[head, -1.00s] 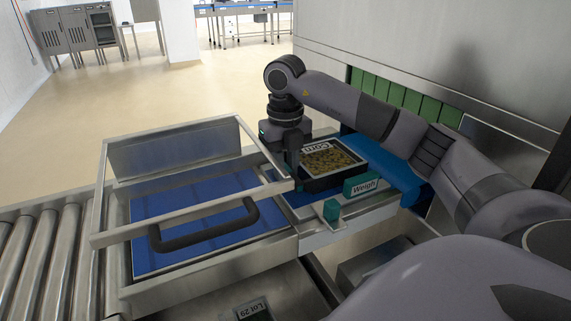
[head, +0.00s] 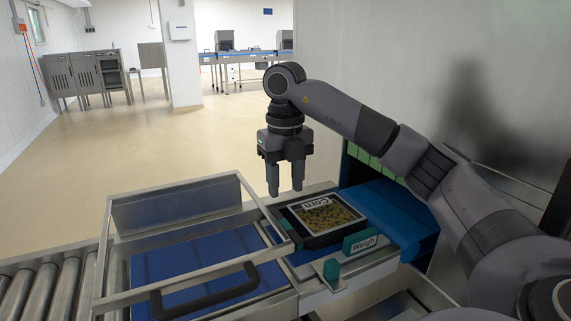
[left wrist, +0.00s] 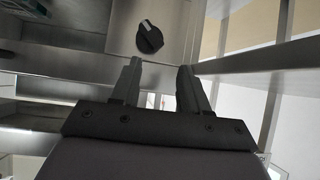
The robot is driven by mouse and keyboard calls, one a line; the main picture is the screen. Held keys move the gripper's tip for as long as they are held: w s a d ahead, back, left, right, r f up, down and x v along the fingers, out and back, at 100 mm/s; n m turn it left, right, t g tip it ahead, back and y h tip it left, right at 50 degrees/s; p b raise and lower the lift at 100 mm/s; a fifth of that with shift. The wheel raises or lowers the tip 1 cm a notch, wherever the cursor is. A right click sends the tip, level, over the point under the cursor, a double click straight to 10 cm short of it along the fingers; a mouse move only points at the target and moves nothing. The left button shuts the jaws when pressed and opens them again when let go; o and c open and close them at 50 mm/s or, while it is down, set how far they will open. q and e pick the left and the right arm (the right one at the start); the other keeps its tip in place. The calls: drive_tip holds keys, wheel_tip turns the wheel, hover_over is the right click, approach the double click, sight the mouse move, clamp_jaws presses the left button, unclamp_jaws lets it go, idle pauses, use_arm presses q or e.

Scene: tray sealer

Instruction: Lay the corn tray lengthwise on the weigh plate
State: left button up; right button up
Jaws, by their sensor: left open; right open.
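The corn tray (head: 328,215) is a black tray with a clear window over yellow corn and a white "Corn" label. It lies flat on the weigh plate (head: 296,257), behind the teal "Weigh" sign (head: 360,243). My right gripper (head: 285,191) is open and empty above and to the left of the tray, fingers pointing down, apart from it. My left gripper (left wrist: 160,82) shows only in the left wrist view. It is open with nothing between its fingers, near a steel panel with a black knob (left wrist: 150,38).
A steel-framed lid with a black handle (head: 205,294) stands over a blue bed (head: 190,262) left of the weigh plate. A roller conveyor (head: 40,292) is at far left. A blue belt (head: 385,210) runs right of the tray. A teal block (head: 331,270) stands at the plate's front.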

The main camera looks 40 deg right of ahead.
drive_tip(key=shift+r, duration=1.05)
